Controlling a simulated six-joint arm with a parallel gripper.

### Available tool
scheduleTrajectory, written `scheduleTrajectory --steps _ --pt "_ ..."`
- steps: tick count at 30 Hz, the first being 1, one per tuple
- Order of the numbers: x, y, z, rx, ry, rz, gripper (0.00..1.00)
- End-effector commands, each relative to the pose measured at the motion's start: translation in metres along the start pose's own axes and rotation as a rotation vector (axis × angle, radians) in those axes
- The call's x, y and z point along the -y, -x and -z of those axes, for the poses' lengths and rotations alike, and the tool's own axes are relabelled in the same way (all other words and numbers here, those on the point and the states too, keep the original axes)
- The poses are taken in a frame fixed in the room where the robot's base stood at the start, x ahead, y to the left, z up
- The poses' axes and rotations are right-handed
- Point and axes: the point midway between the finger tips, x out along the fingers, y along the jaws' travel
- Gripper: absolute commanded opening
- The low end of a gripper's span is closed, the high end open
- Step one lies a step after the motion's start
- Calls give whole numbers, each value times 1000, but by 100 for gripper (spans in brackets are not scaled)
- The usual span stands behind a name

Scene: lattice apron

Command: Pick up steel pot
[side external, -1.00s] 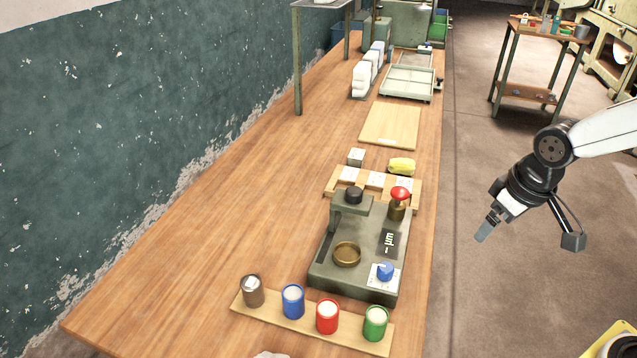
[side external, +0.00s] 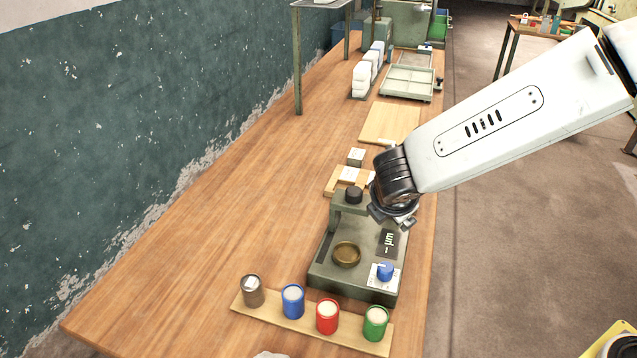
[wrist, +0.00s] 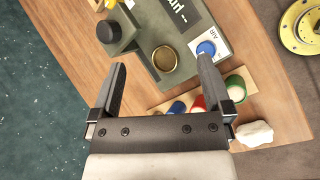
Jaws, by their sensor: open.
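The steel pot (side external: 252,290) is a dull grey-brown cylinder with a pale top. It stands upright at the left end of a wooden strip (side external: 275,316) in the side external view. I cannot make it out clearly in the wrist view. My gripper (wrist: 161,65) is open and empty, its two fingers apart. In the side external view my wrist hangs over the right back part of the green machine, behind and to the right of the steel pot and apart from it. My fingertips are mostly hidden there.
Blue (side external: 292,301), red (side external: 327,316) and green (side external: 375,323) pots share the strip. The green machine (side external: 330,270), with a brass dish (side external: 347,254) and blue knob (side external: 385,271), stands behind them. A white lump (wrist: 254,134) lies near the strip. The table's left side is clear.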

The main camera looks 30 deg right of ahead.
Motion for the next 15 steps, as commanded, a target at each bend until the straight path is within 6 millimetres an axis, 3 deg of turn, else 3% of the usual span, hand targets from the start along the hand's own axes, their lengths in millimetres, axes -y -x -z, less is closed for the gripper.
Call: scheduleTrajectory --steps 7,15 --pt "-43 26 86 113 505 -261 100" --pt "-64 64 168 243 874 -510 100"
